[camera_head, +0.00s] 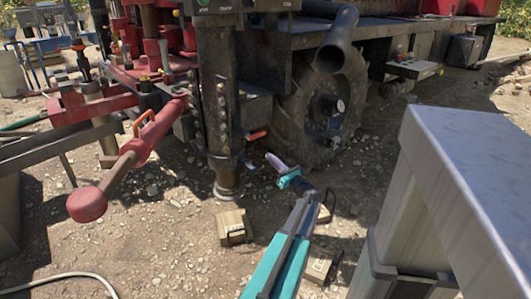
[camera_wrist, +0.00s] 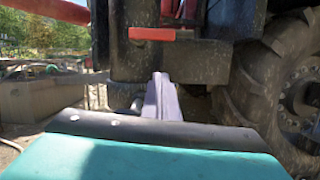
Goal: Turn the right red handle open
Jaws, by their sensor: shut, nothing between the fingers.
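The right red handle (camera_head: 256,135) is a short orange-red bar at the side of the dark vertical column, lying nearly level. In the wrist view the red handle (camera_wrist: 152,34) is a level bar near the top, above my fingertips. My gripper (camera_head: 272,160) is shut and empty, with its pale purple fingers pointing toward the column. In the head view it is just below and right of the handle, seemingly apart from it. The shut fingers (camera_wrist: 160,84) also show in the middle of the wrist view. The handle's mount is partly hidden.
The dark column (camera_head: 217,100) stands left of the handle, and a large tyre (camera_head: 315,115) is to its right. An orange handle (camera_head: 143,117) and a long red lever (camera_head: 135,155) are farther left. A wooden block (camera_head: 234,227) lies on the gravel. A grey metal structure (camera_head: 450,160) fills the right.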

